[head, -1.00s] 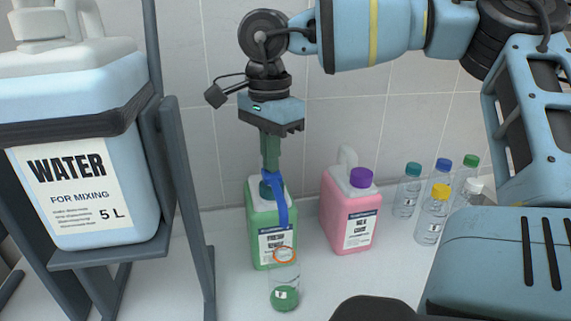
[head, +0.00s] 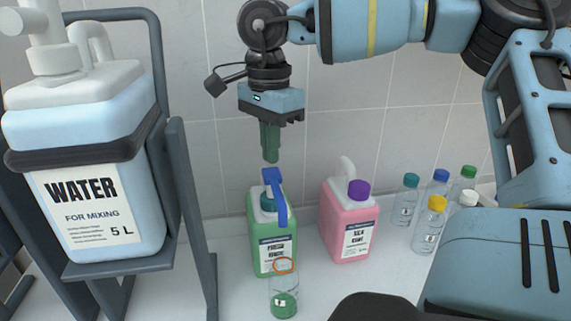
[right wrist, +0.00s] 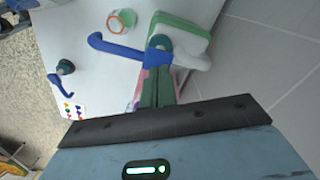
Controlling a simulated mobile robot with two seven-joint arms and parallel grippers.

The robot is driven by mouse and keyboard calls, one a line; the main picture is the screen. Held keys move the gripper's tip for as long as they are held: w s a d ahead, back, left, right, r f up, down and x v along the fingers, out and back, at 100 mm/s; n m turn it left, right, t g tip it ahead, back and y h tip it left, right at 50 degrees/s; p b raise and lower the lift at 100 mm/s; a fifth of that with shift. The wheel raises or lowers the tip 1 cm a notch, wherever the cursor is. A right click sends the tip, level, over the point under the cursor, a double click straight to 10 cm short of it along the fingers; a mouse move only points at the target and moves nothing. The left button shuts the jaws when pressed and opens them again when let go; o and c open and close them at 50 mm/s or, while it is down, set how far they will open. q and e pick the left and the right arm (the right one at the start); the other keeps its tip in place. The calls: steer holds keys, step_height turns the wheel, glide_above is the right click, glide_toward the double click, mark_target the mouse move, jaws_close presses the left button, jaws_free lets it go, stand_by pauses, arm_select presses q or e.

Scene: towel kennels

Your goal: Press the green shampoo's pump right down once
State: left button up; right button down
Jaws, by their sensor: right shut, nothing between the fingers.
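The green shampoo bottle (head: 270,240) stands on the white counter near the wall, with a blue pump (head: 274,186) on its teal collar. The pump's spout points forward and down over a clear bottle (head: 284,298) with an orange ring at its mouth and green liquid at its bottom. My right gripper (head: 271,158) is shut and empty, pointing down just above the pump head; a small gap seems to separate them. In the right wrist view the shut fingers (right wrist: 157,88) reach toward the blue pump (right wrist: 115,45) and partly cover its head. My left gripper is not in view.
A pink bottle (head: 350,222) with a purple cap stands right of the green one. Several small capped bottles (head: 428,225) stand farther right. A large water container (head: 85,180) on a grey stand (head: 195,200) is close on the left. The tiled wall is behind.

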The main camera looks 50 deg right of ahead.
steer(key=shift+r, duration=0.1)
stand_by(0.5)
